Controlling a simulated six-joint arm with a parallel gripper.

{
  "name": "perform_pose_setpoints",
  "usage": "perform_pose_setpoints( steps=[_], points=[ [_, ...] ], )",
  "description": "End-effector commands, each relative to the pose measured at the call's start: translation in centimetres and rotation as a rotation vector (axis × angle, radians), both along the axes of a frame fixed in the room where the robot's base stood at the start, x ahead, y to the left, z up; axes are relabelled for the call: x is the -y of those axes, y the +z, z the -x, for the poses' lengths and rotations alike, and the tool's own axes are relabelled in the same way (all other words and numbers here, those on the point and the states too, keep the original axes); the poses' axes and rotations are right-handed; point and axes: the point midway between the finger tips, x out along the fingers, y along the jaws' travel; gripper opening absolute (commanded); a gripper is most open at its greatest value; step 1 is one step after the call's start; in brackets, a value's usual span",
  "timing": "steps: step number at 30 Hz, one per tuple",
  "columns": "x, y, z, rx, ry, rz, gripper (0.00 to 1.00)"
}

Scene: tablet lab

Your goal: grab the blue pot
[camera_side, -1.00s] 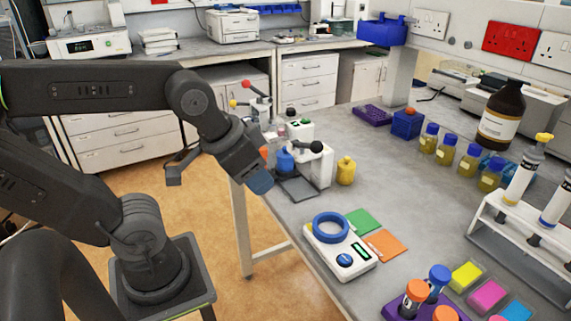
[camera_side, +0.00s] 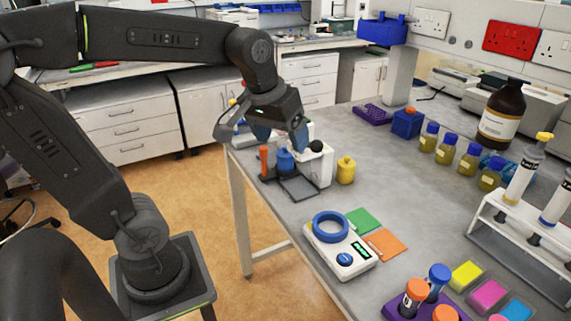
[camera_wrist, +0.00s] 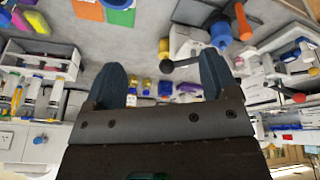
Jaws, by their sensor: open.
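The blue pot (camera_side: 285,160) stands upright in the side view, at the small white device near the bench's left edge. In the wrist view the blue pot (camera_wrist: 221,36) is at the upper right, beyond the right fingertip. My gripper (camera_side: 281,138) is open, with blue fingers, and appears above or just behind the pot in the side view. In the wrist view my gripper (camera_wrist: 163,68) has its fingers wide apart with nothing held between them.
An orange piece (camera_side: 264,160) stands close left of the blue pot. The white device with a black knob (camera_side: 316,147) is close right, and a yellow pot (camera_side: 346,170) stands beyond it. A scale with a blue ring (camera_side: 341,245) sits in front.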

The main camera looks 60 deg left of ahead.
Motion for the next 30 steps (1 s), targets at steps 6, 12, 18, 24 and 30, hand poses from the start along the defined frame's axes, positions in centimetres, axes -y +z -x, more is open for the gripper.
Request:
perform_pose_setpoints(
  steps=[6,12,18,24,30],
  points=[
    [-8.1,-0.8,-6.9,-0.139,0.431,0.104,0.80],
    [-15.1,-3.1,-10.3,-0.229,0.748,0.173,0.80],
    [-18.3,-4.6,-11.3,-0.268,0.889,0.200,0.80],
    [-18.5,-7.2,-11.3,-0.276,0.902,0.203,0.80],
    [-18.5,-11.0,-11.3,-0.274,0.899,0.203,0.80]
  ],
)
